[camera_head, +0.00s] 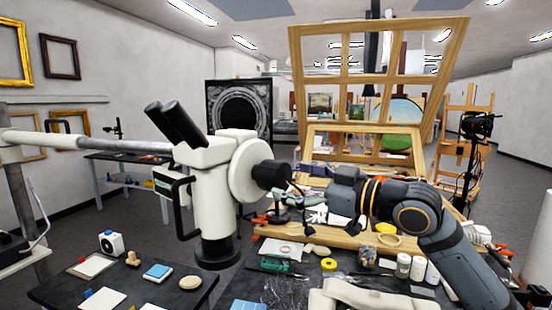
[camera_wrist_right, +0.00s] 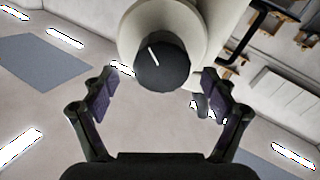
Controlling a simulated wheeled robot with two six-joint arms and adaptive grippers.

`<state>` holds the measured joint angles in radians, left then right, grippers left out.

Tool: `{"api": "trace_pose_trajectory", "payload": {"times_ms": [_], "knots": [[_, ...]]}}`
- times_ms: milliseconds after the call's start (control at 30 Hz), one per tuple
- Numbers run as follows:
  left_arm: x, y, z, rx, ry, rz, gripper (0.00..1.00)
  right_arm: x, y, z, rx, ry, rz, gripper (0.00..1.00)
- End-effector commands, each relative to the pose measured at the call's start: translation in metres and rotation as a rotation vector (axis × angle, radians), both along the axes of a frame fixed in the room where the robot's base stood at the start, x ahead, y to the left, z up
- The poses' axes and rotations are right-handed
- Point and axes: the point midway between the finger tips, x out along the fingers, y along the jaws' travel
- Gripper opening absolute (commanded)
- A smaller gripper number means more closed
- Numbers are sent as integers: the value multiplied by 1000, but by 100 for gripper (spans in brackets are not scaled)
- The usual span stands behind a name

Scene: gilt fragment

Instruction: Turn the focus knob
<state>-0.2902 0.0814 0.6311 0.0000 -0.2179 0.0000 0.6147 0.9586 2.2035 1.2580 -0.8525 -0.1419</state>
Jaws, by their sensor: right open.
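The white microscope (camera_head: 213,195) with black eyepieces hangs on a boom at centre left. Its black focus knob (camera_head: 271,175) sticks out to the right from a round white housing (camera_head: 247,168). In the right wrist view the knob (camera_wrist_right: 162,68) faces me, with a white line on its face tilted up to the left. My right gripper (camera_head: 298,182) is at the knob's right side in the head view. Its fingers (camera_wrist_right: 157,85) are open, one on each side of the knob in the picture, with visible gaps. How deep the knob sits between them is unclear. My left gripper is out of view.
Below is a cluttered workbench (camera_head: 300,262) with jars (camera_head: 403,266), tape and tools. A dark side table (camera_head: 60,290) at lower left holds small items. A wooden frame (camera_head: 375,95) stands behind the bench. A black handle (camera_head: 180,208) hangs on the microscope's left.

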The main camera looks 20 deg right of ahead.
Motion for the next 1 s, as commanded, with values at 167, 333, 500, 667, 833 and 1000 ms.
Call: {"api": "trace_pose_trajectory", "payload": {"times_ms": [167, 333, 500, 667, 833, 1000], "knots": [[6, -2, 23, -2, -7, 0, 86, 16, 13, 5, 8, 1, 4, 86], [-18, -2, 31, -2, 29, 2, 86, 30, 21, 3, 6, 0, 1, 86], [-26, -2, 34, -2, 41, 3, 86, 38, 27, 0, 2, 0, 0, 86], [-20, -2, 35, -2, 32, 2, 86, 39, 28, -1, -1, 1, 0, 86], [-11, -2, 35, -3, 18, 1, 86, 39, 28, -1, -1, 1, 0, 85], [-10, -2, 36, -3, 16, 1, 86, 39, 28, -1, -1, 1, 0, 61]]}}
